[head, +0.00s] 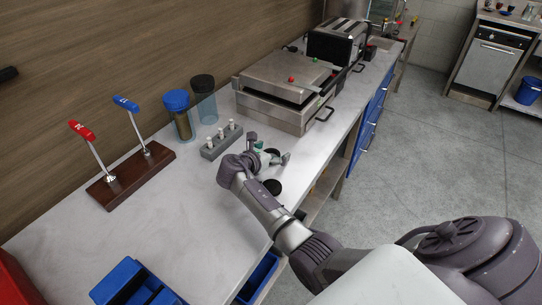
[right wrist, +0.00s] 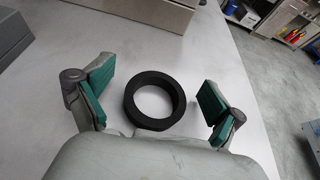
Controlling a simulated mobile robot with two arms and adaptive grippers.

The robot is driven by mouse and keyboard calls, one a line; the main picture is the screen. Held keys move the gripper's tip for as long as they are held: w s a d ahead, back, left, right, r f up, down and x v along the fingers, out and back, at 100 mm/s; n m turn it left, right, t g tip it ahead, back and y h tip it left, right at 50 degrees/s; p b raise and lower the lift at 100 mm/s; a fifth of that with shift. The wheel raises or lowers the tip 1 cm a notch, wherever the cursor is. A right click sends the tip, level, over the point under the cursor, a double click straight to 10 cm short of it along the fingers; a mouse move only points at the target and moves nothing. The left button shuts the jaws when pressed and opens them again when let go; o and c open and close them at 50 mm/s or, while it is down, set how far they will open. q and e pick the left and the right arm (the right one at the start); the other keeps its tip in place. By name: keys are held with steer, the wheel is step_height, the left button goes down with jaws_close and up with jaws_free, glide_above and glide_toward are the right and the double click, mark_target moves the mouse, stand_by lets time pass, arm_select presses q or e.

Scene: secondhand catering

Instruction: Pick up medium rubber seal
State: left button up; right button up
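A black rubber ring, a seal (right wrist: 132,101), lies flat on the pale worktop in the right wrist view. My right gripper (right wrist: 155,100) is open around it, with green-padded fingers apart on either side and not touching it. In the head view my right gripper (head: 271,159) is low over the worktop, and a dark seal (head: 272,151) shows partly hidden by it. Another black seal (head: 272,187) lies beside my right arm, and a dark round piece (head: 300,214) shows near the front edge. I cannot tell their sizes surely. My left gripper is not in view.
A grey block with white pegs (head: 221,141) stands left of the gripper. Behind are a steel press (head: 285,95) and two lidded jars, one blue-lidded (head: 177,101). A wooden base with red and blue levers (head: 131,178) stands left. Blue bins (head: 134,285) are in front.

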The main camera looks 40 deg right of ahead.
steer(key=c, duration=0.9)
steer(key=shift+o, duration=0.2)
